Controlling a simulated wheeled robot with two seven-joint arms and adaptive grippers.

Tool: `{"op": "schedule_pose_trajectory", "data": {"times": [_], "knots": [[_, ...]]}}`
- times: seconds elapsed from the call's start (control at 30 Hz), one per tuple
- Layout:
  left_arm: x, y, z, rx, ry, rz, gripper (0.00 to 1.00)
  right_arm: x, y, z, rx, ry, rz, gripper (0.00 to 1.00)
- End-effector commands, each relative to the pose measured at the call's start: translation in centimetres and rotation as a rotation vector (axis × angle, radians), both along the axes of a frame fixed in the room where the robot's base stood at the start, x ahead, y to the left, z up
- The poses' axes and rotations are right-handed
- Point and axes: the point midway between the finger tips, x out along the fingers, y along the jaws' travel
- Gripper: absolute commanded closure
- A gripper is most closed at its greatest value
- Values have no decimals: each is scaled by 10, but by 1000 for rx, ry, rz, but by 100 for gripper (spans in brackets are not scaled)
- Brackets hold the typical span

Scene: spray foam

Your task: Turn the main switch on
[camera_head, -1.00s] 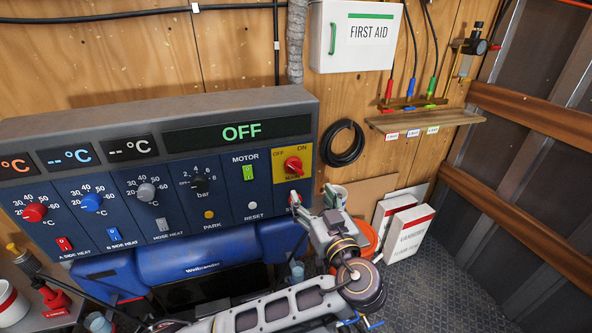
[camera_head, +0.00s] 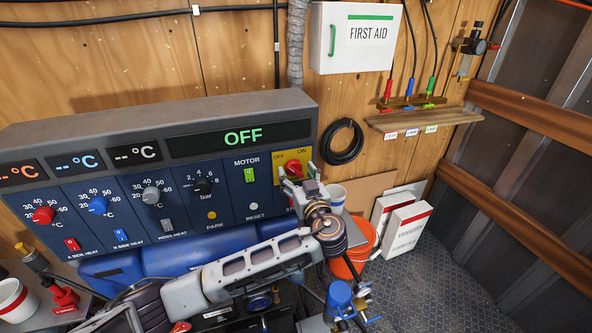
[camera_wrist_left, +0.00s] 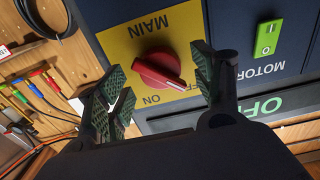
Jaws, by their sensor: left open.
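The main switch is a red rotary knob (camera_head: 293,167) on a yellow plate (camera_head: 279,158) at the right end of the blue control panel (camera_head: 235,185). In the left wrist view the knob (camera_wrist_left: 158,70) appears turned over, with its pointer end toward the partly covered OFF mark. My left gripper (camera_head: 297,173) is at the switch and partly hides it in the head view. Contact cannot be told. The panel display (camera_head: 242,137) reads OFF. My right gripper is not in view.
A green motor switch (camera_head: 250,175) and several dials sit left of the main switch. A first aid box (camera_head: 362,37) and a coiled black cable (camera_head: 342,141) are on the wooden wall. An orange bucket (camera_head: 352,250) and white boxes (camera_head: 406,230) stand at the right.

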Motion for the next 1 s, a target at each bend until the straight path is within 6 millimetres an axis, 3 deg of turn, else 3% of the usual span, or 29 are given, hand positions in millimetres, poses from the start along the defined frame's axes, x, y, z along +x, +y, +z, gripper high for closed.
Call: {"op": "schedule_pose_trajectory", "data": {"times": [0.2, 0.53, 0.9, 1.0], "knots": [[12, 4, 1, 0, 0, 1, 33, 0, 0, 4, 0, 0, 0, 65], [13, 4, 0, -1, 0, 0, 34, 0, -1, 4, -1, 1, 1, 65], [13, 5, 0, 0, 0, 1, 80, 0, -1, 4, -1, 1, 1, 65], [13, 5, 0, 0, 0, 1, 80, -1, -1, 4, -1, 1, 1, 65]]}}
